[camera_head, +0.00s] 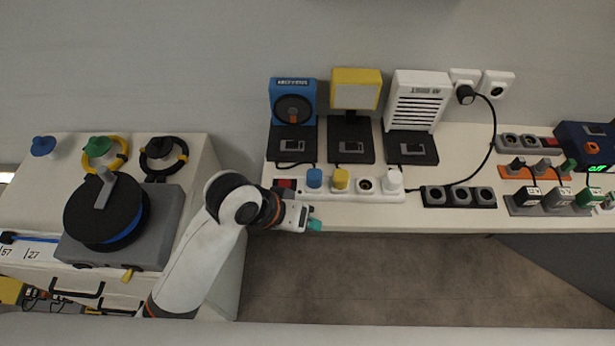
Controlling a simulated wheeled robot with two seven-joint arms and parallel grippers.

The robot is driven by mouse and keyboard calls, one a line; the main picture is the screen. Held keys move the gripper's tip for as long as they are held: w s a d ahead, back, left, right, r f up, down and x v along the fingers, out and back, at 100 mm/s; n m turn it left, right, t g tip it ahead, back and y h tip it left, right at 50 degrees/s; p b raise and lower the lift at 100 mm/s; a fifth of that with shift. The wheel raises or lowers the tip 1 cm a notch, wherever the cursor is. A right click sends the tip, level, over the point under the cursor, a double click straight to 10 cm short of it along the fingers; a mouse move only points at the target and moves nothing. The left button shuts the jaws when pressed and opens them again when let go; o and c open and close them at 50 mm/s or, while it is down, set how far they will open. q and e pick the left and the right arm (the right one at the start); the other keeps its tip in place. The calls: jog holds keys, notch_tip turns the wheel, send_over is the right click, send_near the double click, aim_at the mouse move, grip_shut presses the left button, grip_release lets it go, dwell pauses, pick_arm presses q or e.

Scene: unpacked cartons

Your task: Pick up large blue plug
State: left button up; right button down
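A large blue plug-like piece (43,146) stands at the back left of the light cabinet on the left. A smaller blue plug (314,178) sits in the white power strip (380,196) on the bench. My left gripper (314,225), with teal fingertips, is at the bench's front edge, just below the white strip and far to the right of the large blue piece. It is too small in view to tell whether its fingers are apart; no held object shows. My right gripper is not in view.
Green (98,146) and black (158,147) plugs with coiled cables stand beside the large blue piece. A black cable reel (105,210) stands in front of them. Open floor (390,275) lies in front of the bench.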

pick_arm(q)
jog(key=shift+m+g, duration=0.3)
jog(key=shift+g, duration=0.3)
jog(key=d+r, duration=0.1)
jog(key=w+d+r, duration=0.1)
jog(key=d, duration=0.1)
jog(key=w+d+r, duration=0.1)
jog(key=d, duration=0.1)
jog(key=shift+w+r, duration=0.15)
jog(key=shift+r, duration=0.1)
notch_tip(320, 180, up, 2)
jog(key=w+d+g+y, duration=0.1)
jog(key=w, duration=0.1)
notch_tip(320, 180, up, 7)
jog(key=n+y, duration=0.4)
jog(key=y, duration=0.1)
send_over(314, 174)
jog(key=shift+g, duration=0.3)
jog(key=f, duration=0.6)
jog(key=shift+s, duration=0.4)
jog(key=shift+w+f+p, duration=0.2)
jog(key=shift+w+f, duration=0.05)
jog(key=shift+f, duration=1.15)
jog(key=shift+w+f+p, duration=0.2)
jog(key=shift+f, duration=1.2)
jog(key=shift+c, duration=0.2)
grip_shut()
